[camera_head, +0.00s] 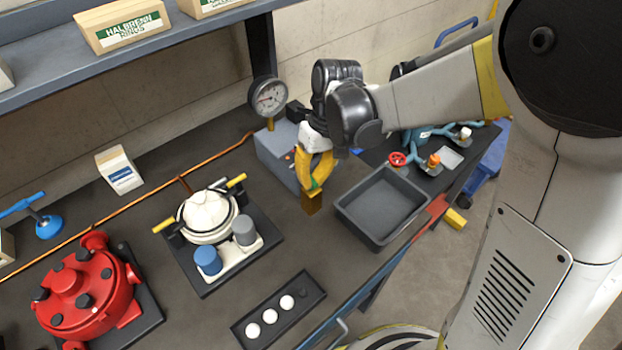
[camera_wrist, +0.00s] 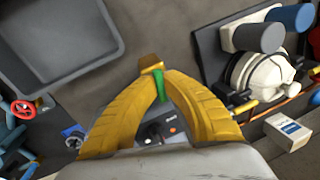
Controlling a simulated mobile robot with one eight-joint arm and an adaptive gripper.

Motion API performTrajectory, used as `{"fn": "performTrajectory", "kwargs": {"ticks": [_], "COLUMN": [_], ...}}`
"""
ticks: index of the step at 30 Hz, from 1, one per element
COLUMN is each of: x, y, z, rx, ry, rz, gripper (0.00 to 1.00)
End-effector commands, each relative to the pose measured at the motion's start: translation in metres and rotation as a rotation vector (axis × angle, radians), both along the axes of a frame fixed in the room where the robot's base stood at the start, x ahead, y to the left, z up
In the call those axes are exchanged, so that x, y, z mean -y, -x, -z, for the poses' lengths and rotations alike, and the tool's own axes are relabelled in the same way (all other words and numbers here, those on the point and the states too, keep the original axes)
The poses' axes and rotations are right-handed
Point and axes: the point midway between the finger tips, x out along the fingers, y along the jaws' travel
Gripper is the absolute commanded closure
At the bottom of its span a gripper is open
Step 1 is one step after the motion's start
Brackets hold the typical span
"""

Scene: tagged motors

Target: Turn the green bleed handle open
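The green bleed handle (camera_wrist: 159,86) shows as a narrow green strip between my yellow fingertips in the wrist view. A small patch of the green handle (camera_head: 315,184) also shows in the head view, just above a brass-coloured block (camera_head: 311,204). The brass block's top (camera_wrist: 151,62) shows just beyond the fingertips in the wrist view. My gripper (camera_head: 318,180) points down, and its tips close in on the handle from both sides. My gripper (camera_wrist: 160,78) appears shut on the handle, whose ends are mostly hidden by the fingers.
A grey box with a pressure gauge (camera_head: 268,96) stands close behind my gripper. An empty grey tray (camera_head: 340,208) lies to the right. A white pump (camera_head: 208,216) and a red motor (camera_head: 84,290) stand left. Blue pipework with a red handwheel (camera_head: 397,159) is at right.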

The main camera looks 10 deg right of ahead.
Motion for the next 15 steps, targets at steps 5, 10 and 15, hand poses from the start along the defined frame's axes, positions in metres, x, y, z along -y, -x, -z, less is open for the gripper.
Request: {"fn": "performTrajectory", "kwargs": {"ticks": [5, 10, 15], "x": [0.0016, 0.0016, 0.0015], "y": [-0.0009, -0.0008, -0.0011], "z": [0.0004, 0.0003, 0.0002], "rx": [0.001, 0.001, 0.001], "ry": [0.004, 0.004, 0.004], "rz": [-0.1, -0.164, -0.197], "gripper": [1.0, 1.0, 1.0]}}
